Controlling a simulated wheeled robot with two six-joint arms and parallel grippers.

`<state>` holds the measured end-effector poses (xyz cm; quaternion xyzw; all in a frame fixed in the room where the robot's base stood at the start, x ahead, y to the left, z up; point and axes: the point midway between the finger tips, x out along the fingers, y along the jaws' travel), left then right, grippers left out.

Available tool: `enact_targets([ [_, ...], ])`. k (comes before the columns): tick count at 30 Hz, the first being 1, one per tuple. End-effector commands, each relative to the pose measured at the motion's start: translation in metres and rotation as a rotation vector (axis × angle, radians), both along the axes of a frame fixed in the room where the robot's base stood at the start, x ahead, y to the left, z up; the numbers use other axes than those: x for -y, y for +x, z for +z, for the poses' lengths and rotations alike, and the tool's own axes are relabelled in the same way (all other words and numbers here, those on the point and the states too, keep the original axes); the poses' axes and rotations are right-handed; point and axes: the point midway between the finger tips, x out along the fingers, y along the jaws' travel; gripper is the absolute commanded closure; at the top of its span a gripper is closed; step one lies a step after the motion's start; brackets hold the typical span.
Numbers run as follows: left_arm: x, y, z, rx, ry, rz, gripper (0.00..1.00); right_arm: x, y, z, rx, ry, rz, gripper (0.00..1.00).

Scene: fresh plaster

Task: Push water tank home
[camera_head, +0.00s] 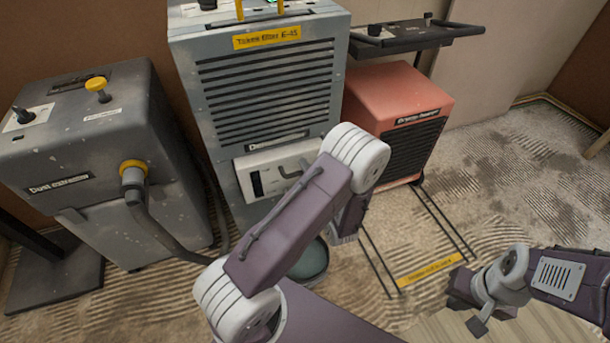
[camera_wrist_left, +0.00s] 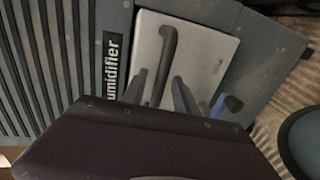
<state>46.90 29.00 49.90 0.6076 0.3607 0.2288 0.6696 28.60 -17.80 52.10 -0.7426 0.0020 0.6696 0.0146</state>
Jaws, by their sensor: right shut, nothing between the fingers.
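The pale water tank (camera_head: 257,180) sits low in the front of the grey dehumidifier (camera_head: 210,115), below its louvres. Its front seems to stand a little proud of the casing; the exact depth is unclear. Its dark handle (camera_head: 303,170) is partly behind my left arm. In the left wrist view the tank (camera_wrist_left: 205,45) and handle (camera_wrist_left: 167,50) are close ahead of my left gripper (camera_wrist_left: 167,93). Its two grey fingers are apart, one to each side of the handle's lower end; contact cannot be told. In the head view my arm hides its fingers. My right gripper (camera_head: 464,288) is shut, empty, low at right.
A dark grey dust extractor (camera_head: 95,165) with a hose (camera_head: 160,230) stands at left. A dark round bucket (camera_head: 313,262) stands on the floor below the tank.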

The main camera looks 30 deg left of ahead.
Motion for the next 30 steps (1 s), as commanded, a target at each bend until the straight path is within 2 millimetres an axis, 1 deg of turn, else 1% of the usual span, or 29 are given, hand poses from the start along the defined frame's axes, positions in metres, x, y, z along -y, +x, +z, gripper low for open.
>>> enact_targets([
  [8, -0.0019, 0.0021, 0.0002, 0.0, 0.0, -0.001, 0.65, 0.0, 0.0, -0.0007, 0.0, 0.0, 0.0, 1.0],
  [9, -0.0019, 0.0021, 0.0002, 0.0, 0.0, -0.001, 0.76, 0.0, 0.0, -0.0007, 0.0, 0.0, 0.0, 1.0],
  [12, -0.0019, 0.002, 0.0002, 0.0, 0.0, -0.001, 1.0, 0.0, 0.0001, -0.0007, 0.0, 0.0, 0.0, 1.0],
  [30, -0.0019, 0.0016, -0.0002, -0.001, -0.001, 0.0, 1.0, 0.0, 0.0, -0.0008, 0.0, 0.0, 0.0, 1.0],
])
